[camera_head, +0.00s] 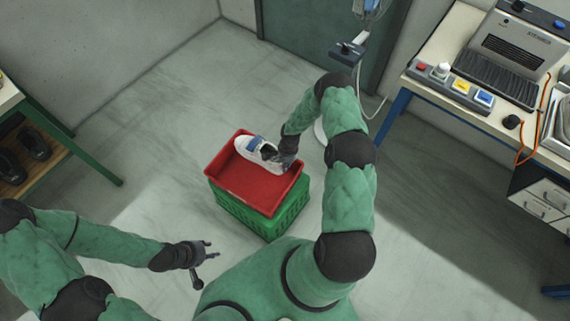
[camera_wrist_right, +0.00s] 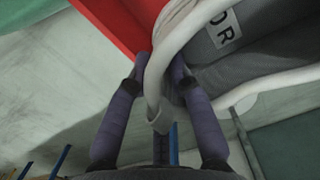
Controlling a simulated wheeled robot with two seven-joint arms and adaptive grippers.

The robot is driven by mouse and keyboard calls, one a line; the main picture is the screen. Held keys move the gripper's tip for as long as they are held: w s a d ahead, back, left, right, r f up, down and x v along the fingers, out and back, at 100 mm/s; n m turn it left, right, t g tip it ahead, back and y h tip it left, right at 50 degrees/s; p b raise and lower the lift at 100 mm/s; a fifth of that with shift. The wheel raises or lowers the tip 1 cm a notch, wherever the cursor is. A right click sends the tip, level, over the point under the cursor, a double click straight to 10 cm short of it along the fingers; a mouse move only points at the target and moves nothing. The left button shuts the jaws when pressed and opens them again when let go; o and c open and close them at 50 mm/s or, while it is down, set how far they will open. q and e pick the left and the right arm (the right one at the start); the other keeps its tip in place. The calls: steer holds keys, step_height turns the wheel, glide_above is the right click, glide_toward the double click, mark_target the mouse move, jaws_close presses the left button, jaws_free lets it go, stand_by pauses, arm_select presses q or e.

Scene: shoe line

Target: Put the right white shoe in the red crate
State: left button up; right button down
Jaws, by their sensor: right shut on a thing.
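A white shoe (camera_head: 254,150) with a dark opening is over the red crate (camera_head: 258,196), near its far side in the head view. My right gripper (camera_head: 283,160) is shut on the shoe's heel end. In the right wrist view the fingers of my right gripper (camera_wrist_right: 158,75) pinch the pale rim of the shoe (camera_wrist_right: 185,35), and a grey insole with letters shows inside. The red crate wall (camera_wrist_right: 125,20) is behind it. I cannot tell whether the shoe touches the crate floor. My left gripper (camera_head: 207,250) is open and empty, left of and nearer than the crate.
The red crate sits on a green crate (camera_head: 268,224) on the grey floor. A workbench (camera_head: 450,100) with a machine and buttons is at the right. A shelf (camera_head: 50,150) with dark shoes is at the left. A stand (camera_head: 322,130) is behind my right arm.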

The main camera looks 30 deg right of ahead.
step_height(320, 180, down, 10)
steer(key=b, duration=0.7)
steer(key=shift+f, duration=0.1)
steer(key=shift+f+b, duration=0.75)
steer(key=shift+f, duration=0.2)
steer(key=c, duration=1)
jaws_free()
steer(key=shift+c, duration=0.2)
step_height(320, 180, up, 12)
steer(key=d, duration=0.1)
steer(key=shift+w+d, duration=0.15)
steer(key=shift+d, duration=0.1)
